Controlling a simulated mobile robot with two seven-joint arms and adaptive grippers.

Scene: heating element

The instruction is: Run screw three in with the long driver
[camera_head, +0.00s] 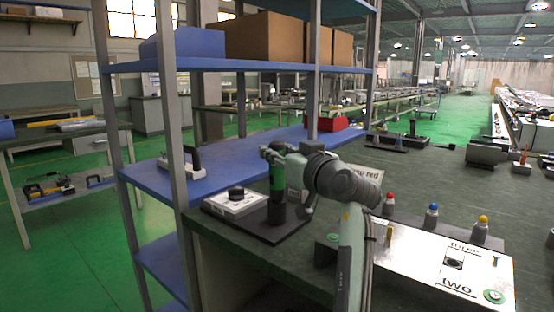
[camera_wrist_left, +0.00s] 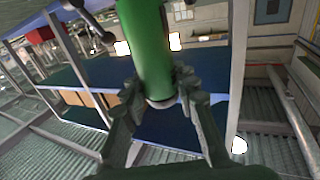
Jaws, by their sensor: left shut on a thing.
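The green driver (camera_head: 277,178) stands upright over a black stand (camera_head: 262,228) at the near left of the bench. My left gripper (camera_head: 282,152) is at its upper part; the wrist partly hides the contact. In the left wrist view, the gripper's fingers (camera_wrist_left: 163,98) close around the green driver (camera_wrist_left: 148,45). I cannot tell whether the driver still touches the stand. A pale plate (camera_head: 400,262) lies at the right, with printed labels reading "three" and "two". A dark square (camera_head: 453,262) is below the "three" label, and a small grey screw (camera_head: 495,259) is beside it.
Bottles with red (camera_head: 389,202), blue (camera_head: 432,215) and yellow (camera_head: 481,228) tops stand behind the plate. A white box with a black knob (camera_head: 235,201) is left of the driver. A blue shelf rack (camera_head: 225,172) rises close behind. The green bench is clear at centre right.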

